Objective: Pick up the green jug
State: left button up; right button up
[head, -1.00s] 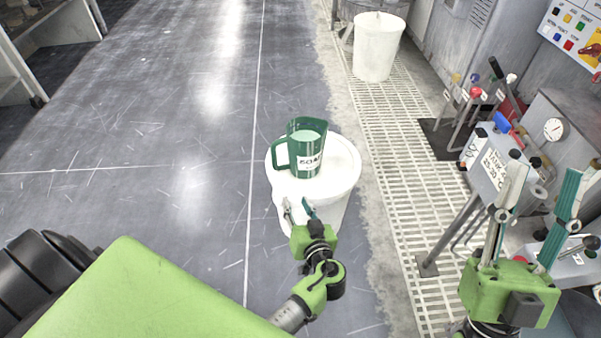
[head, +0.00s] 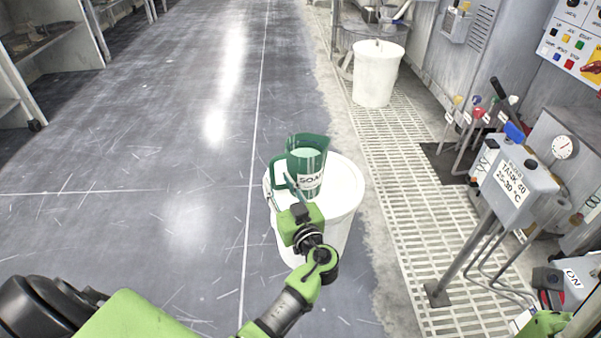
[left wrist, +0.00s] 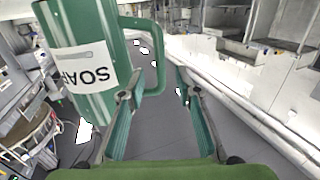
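The green jug (head: 312,165), with a white SOAP label, stands upright on the white lid of a bucket (head: 343,192) in the head view. Its handle is on the left side. My left gripper (head: 283,190) is just in front of the jug, at the handle side. In the left wrist view the jug (left wrist: 85,100) fills the upper left, and its handle reaches toward my left gripper (left wrist: 160,82). Only a green part of my right arm shows at the lower right corner.
A second white bucket (head: 377,75) stands farther back on the floor grating (head: 415,170). A grey control box on a post (head: 512,185) and several levers stand at the right. The floor (head: 150,150) left of the jug is clear.

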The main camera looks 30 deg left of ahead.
aim_at(274, 174)
pick_arm(q)
jog(key=b+x, duration=0.1)
jog(key=x, duration=0.4)
jog(key=shift+a+f, duration=0.1)
jog(key=shift+f, duration=0.05)
grip_shut()
